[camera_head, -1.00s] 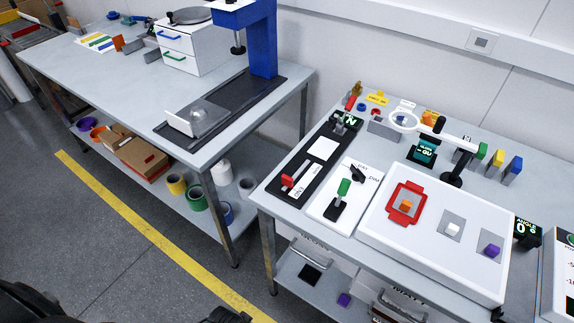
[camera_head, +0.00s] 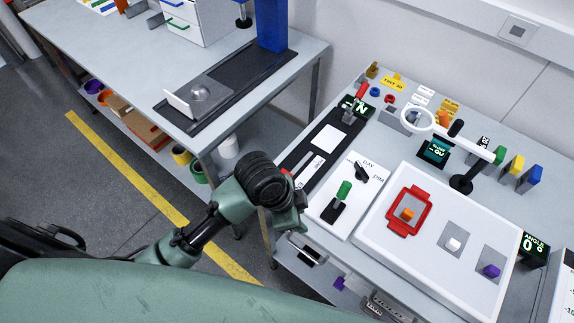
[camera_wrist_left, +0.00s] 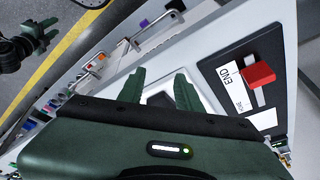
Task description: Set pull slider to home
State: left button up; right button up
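The pull slider's red handle (camera_wrist_left: 258,73) stands on a black plate (camera_wrist_left: 272,45) in the left wrist view, beside a white label strip (camera_wrist_left: 228,76) that reads END, with a partly hidden second word. In the head view my left arm hides most of this handle and the plate's near end. My left gripper (camera_head: 298,207) is at the front left edge of the right-hand bench. In the wrist view its two green fingers (camera_wrist_left: 158,92) are apart and empty, to the left of the red handle. My right gripper (camera_wrist_left: 38,36) shows small at the wrist view's top left, fingers apart.
A ring magnifier (camera_head: 419,118) on an arm overhangs the bench. Another bench (camera_head: 235,125) stands to the left, with a gap between.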

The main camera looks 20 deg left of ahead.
aim_at(285, 171)
pick_arm(q)
jog(key=w+m, duration=0.2)
jog(key=w+a+r+m+y, duration=0.1)
jog(key=w+m, duration=0.1)
jog(key=w+r+m+g, duration=0.1)
jog(key=w, duration=0.1)
jog(key=shift+a+m, duration=0.2)
jog(key=shift+m, duration=0.2)
jog(key=w+a+r+m, duration=0.1)
jog(key=w+a, duration=0.1)
jog(key=w+a+r+m+y, duration=0.1)
jog(key=w+a, duration=0.1)
jog(key=w+a+r+m+g+y, duration=0.1)
jog(key=w, duration=0.1)
jog(key=shift+w+a+r, duration=0.15)
jog(key=shift+a+r, duration=0.1)
jog(key=shift+a, duration=0.15)
jog(key=shift+a+r, duration=0.1)
jog(key=shift+a, duration=0.05)
jog(key=shift+f, duration=0.3)
notch_tip(285, 171, down, 7)
jog(key=shift+p, duration=0.85)
grip_shut()
